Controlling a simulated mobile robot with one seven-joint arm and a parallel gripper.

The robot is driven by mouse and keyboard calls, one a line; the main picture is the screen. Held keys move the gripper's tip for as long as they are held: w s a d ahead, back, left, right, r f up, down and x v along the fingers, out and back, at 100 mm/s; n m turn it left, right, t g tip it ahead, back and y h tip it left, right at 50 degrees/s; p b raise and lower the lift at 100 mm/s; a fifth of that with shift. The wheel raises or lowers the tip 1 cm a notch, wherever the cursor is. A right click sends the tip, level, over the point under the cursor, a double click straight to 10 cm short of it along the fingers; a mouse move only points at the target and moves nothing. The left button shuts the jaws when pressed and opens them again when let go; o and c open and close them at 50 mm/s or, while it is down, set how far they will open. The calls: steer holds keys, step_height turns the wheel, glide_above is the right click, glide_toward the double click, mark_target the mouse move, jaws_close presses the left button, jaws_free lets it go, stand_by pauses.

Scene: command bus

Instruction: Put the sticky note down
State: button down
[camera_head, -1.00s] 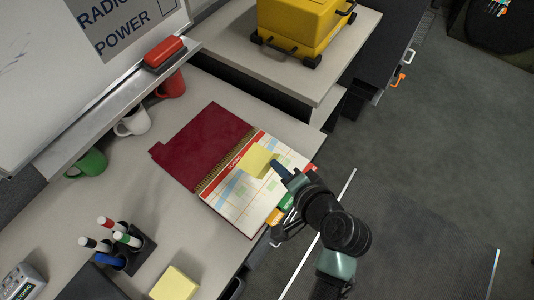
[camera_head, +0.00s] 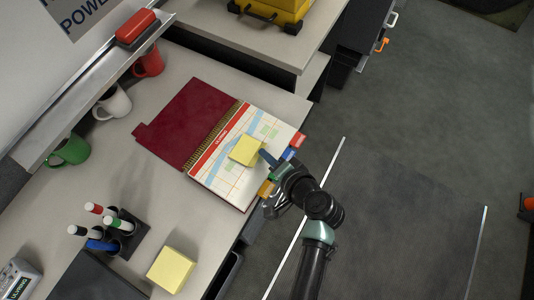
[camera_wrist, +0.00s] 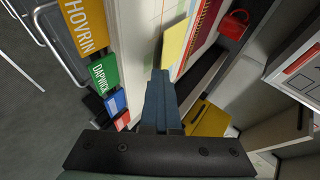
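The yellow sticky note (camera_head: 247,150) is over the right-hand page of the open binder (camera_head: 192,124). It also shows beyond my fingertips in the wrist view (camera_wrist: 174,42). My gripper (camera_head: 265,156) comes in from the right edge of the binder. In the wrist view its fingers (camera_wrist: 159,82) are closed together, with the note's near edge at their tips. I cannot tell whether the note's underside touches the page.
A thick yellow note pad (camera_head: 171,270) and a pen holder (camera_head: 128,240) stand nearer on the desk. Mugs, including a white one (camera_head: 113,101), line the whiteboard side. Coloured tabs (camera_wrist: 103,73) stick out from the binder's edge. Bare desk lies left of the binder.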

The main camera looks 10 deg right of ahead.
steer(key=shift+f, duration=0.1)
steer(key=shift+f+b, duration=0.25)
steer(key=shift+b, duration=0.1)
steer(key=c, duration=1.4)
jaws_free()
steer(key=shift+c, duration=0.2)
